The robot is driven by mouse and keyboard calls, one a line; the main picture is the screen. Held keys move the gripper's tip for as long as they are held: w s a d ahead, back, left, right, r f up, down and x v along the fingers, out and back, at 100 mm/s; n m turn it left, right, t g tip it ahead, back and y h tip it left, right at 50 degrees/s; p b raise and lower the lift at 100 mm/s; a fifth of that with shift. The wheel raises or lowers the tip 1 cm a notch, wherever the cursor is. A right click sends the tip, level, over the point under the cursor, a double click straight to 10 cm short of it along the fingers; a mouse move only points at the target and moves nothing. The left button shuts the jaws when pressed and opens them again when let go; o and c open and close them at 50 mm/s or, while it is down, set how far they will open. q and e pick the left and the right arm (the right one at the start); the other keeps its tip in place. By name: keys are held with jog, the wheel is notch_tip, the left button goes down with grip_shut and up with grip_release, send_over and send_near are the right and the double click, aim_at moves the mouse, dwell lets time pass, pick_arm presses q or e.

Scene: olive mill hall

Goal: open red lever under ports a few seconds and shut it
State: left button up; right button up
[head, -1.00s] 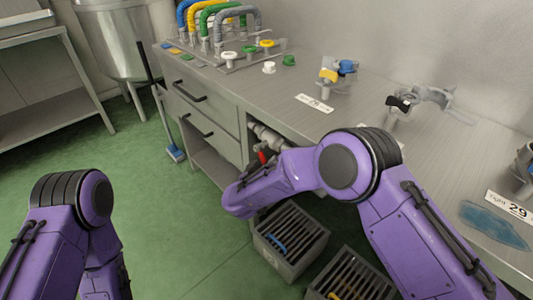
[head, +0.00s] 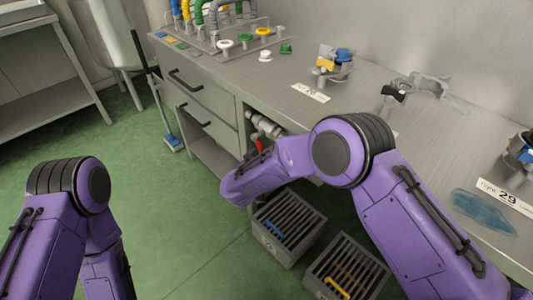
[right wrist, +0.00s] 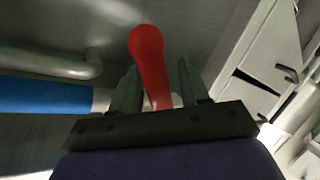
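The red lever (head: 258,143) shows in the head view below the bench, beside white pipe fittings (head: 264,125), partly hidden by my right arm. In the right wrist view the red lever (right wrist: 150,65) rises between the two fingers of my right gripper (right wrist: 158,85), its rounded end beyond the fingertips. The fingers stand apart on either side of it; a gap shows at the right finger, and the left finger is close to it.
The bench top (head: 290,75) carries ports, coloured valve knobs and clamps. Two slotted grey crates (head: 262,240) (head: 318,270) stand on the floor below. A drawer unit (head: 205,90) is left of the lever. In the right wrist view a blue pipe (right wrist: 45,97) lies left.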

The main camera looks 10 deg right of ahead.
jog(key=p+v, duration=0.5)
jog(key=v, duration=0.5)
jog(key=shift+s, duration=0.25)
jog(key=shift+a, duration=0.15)
